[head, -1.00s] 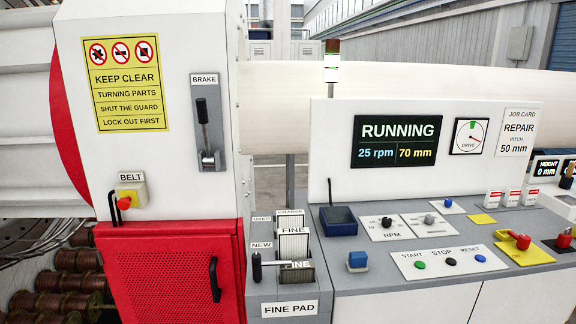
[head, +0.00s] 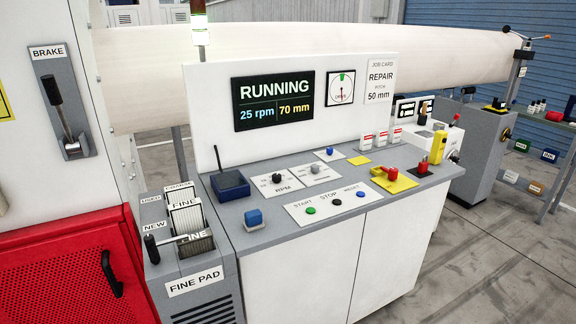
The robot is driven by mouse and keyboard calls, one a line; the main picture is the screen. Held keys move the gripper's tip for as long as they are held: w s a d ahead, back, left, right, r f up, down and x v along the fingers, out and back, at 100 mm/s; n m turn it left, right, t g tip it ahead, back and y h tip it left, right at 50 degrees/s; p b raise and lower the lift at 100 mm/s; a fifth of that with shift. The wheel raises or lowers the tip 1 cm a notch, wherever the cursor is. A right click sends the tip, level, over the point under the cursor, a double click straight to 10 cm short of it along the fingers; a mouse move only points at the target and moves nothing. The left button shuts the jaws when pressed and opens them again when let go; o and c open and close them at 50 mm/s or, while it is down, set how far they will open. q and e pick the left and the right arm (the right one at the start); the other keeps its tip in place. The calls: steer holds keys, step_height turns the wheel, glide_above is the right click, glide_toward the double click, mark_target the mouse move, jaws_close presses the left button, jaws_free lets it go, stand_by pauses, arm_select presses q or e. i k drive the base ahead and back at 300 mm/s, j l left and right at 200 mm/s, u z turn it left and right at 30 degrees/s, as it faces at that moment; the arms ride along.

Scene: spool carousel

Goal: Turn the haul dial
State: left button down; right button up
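The grey control desk (head: 345,222) stands in the middle of the head view. A black knob (head: 276,178) sits on a white plate marked RPM, and a grey knob (head: 314,169) sits on the plate to its right. The label of the grey knob is too small to read, so I cannot tell whether it is the haul dial. The display (head: 273,101) reads RUNNING, 25 rpm and 70 mm. Neither of my grippers shows.
START, STOP and RESET buttons (head: 335,203) lie along the desk front. A blue block (head: 253,218), a red handle on a yellow plate (head: 391,174) and an upright yellow piece (head: 438,147) stand on the desk. The floor (head: 480,265) at right is clear.

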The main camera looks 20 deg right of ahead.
mark_target(314, 168)
steer(key=z, duration=1.3)
